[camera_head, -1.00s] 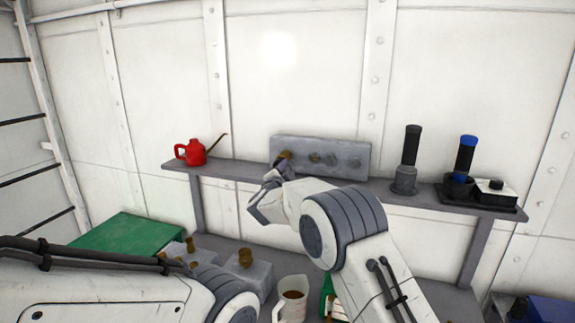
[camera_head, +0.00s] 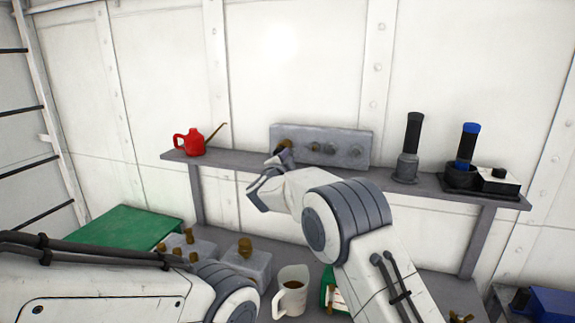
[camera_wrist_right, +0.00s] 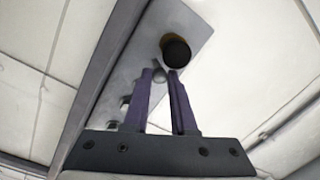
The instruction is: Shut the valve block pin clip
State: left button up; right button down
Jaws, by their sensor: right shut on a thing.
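A grey block with a row of round knobs (camera_head: 350,150) stands upright on the wall shelf, seen in the head view. Its leftmost knob (camera_head: 285,146) is brass-coloured. In the right wrist view this knob (camera_wrist_right: 175,49) shows a dark round end, with smaller grey knobs in line below it. My right gripper (camera_head: 276,160) is at the left end of the block. The exact contact is partly hidden. No separate clip can be made out. My left gripper is out of view.
The shelf (camera_head: 228,160) also carries a red oil can (camera_head: 194,145), a black-topped cylinder (camera_head: 410,148) and a blue-topped cylinder (camera_head: 467,148). Below are a mug (camera_head: 292,290), grey blocks with brass fittings (camera_head: 245,265) and a green board (camera_head: 125,228).

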jog(key=m+b, duration=0.4)
jog(key=b, duration=0.1)
jog(key=m+b, duration=0.2)
jog(key=b, duration=0.1)
jog(key=shift+a+f, duration=0.1)
jog(key=shift+f, duration=0.15)
jog(key=shift+r+m+h+b, duration=0.15)
jog(key=shift+m+h+b, duration=0.15)
jog(key=shift+m+b, duration=0.85)
jog(key=shift+r+m+h+b, duration=0.1)
jog(key=shift+m+h+b, duration=0.4)
jog(key=shift+m, duration=1.05)
jog(key=c, duration=1)
grip_release()
jog(key=shift+r, duration=0.1)
